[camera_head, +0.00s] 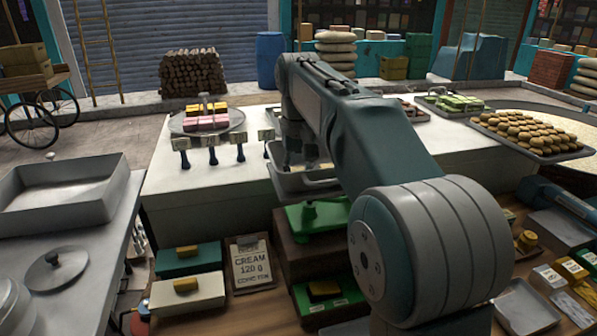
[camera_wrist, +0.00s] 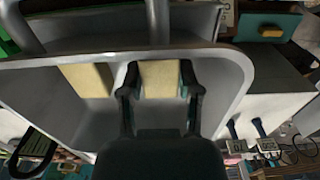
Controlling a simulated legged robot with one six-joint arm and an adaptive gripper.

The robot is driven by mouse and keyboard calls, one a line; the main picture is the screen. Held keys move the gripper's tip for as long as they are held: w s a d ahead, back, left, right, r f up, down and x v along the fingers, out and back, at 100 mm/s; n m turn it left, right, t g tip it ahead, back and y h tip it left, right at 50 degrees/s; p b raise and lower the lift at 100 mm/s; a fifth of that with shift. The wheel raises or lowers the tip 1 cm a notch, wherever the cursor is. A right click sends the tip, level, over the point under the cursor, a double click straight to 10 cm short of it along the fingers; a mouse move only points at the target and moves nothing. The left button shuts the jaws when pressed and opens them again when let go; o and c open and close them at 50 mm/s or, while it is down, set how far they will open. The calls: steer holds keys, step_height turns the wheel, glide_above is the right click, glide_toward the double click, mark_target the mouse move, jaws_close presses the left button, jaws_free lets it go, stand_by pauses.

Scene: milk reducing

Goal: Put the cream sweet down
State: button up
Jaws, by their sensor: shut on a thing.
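In the wrist view my gripper (camera_wrist: 160,70) is shut on a cream sweet (camera_wrist: 160,82), a pale yellow block between its two fingers. A second cream block (camera_wrist: 88,79) lies to the left in the grey metal pan (camera_wrist: 228,72). The held sweet is over or inside the pan; I cannot tell whether it touches the bottom. In the head view my gripper (camera_head: 299,152) reaches down at the pan (camera_head: 302,184), and my arm hides much of this area. The pan is above a green scale (camera_head: 315,217).
A round stand with pink and yellow sweets (camera_head: 206,120) is on the white counter (camera_head: 178,186). Dark-handled tools (camera_head: 212,153) stand left of the pan. A biscuit tray (camera_head: 545,151) is far right.

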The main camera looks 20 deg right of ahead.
steer(key=o, duration=0.8)
steer(key=shift+f, duration=0.1)
steer(key=shift+c, duration=0.2)
step_height(320, 180, up, 7)
steer(key=shift+r, duration=0.35)
